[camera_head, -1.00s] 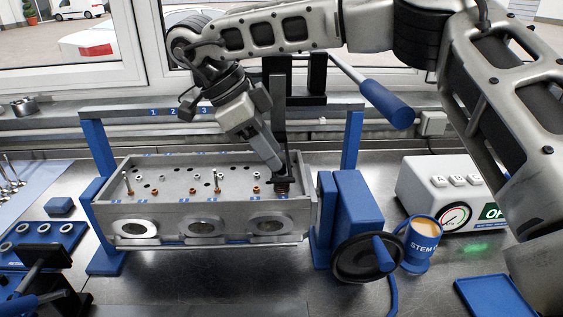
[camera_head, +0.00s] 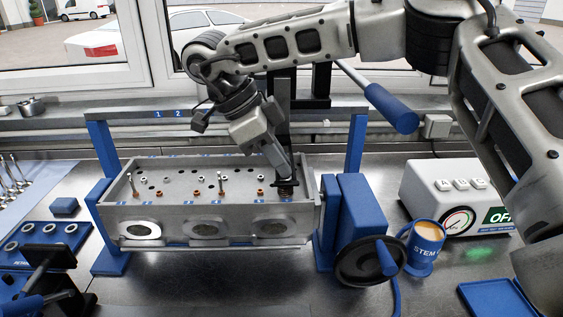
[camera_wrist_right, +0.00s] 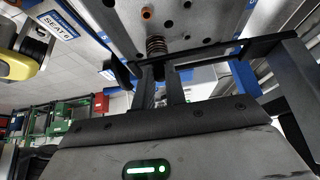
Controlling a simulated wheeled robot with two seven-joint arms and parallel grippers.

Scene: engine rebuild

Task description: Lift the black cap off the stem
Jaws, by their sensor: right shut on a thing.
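The grey cylinder head (camera_head: 215,215) stands in a blue-ended stand on the bench. A coil spring around the stem (camera_wrist_right: 157,46) shows in the right wrist view, standing on the head's top plate. In the head view, my right gripper (camera_head: 286,182) is low over the top plate's right end, with its fingertips at the top of that spring. It also shows in the right wrist view (camera_wrist_right: 159,85), its two fingers close together at the spring. It is shut on the small black cap, which the fingers and a black bar mostly hide.
A black upright lever tool (camera_head: 284,115) with a blue handle (camera_head: 391,108) stands close behind my right gripper. A blue cup (camera_head: 424,245), a black handwheel (camera_head: 370,262) and a white gauge box (camera_head: 460,195) are to the right. A blue tray (camera_head: 487,300) is at the lower right.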

